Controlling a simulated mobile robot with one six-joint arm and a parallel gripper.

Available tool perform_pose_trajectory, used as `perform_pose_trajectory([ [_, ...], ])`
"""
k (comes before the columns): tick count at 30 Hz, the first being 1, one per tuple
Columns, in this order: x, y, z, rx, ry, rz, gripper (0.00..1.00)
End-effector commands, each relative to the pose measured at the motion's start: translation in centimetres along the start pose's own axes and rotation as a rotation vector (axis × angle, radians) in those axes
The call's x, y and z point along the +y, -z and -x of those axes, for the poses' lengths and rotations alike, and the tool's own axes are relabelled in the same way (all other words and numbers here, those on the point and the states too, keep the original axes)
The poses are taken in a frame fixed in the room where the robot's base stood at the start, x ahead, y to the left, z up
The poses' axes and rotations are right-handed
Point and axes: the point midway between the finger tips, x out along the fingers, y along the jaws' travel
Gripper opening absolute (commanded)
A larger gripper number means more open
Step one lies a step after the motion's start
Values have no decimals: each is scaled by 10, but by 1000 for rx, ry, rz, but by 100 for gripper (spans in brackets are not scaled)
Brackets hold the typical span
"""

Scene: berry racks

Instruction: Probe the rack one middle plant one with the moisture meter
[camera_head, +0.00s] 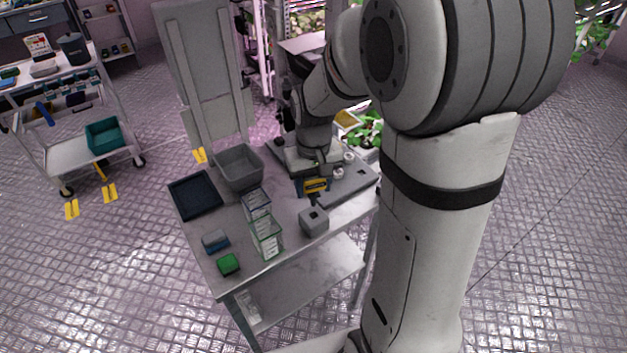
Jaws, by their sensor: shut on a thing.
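My gripper (314,175) hangs above the metal table's right half. It is shut on the yellow and dark moisture meter (317,186), which is held just above a grey block (313,221). The picture is too small to tell whether the meter's tip touches the block. Leafy green plants (368,133) show behind my gripper, partly covered by my arm. I cannot tell which of them is the rack one middle plant one, as the racks at the top are largely hidden.
The table (292,248) also carries a black tray (195,195), a grey bin (240,168), clear boxes (266,236), a green block (228,264) and a blue-grey block (215,241). A cart with a teal bin (104,136) stands left. Open floor lies between.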

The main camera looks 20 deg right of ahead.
Motion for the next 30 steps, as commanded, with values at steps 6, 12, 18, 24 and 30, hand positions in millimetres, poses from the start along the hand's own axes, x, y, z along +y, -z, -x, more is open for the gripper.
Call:
perform_pose_trajectory([
  [6,0,0,-20,-1,0,-1,22],
  [12,1,0,-36,-1,0,-2,22],
  [18,1,0,-42,0,0,-2,22],
  [24,1,0,-42,0,0,-3,22],
  [30,2,0,-42,0,0,-3,57],
])
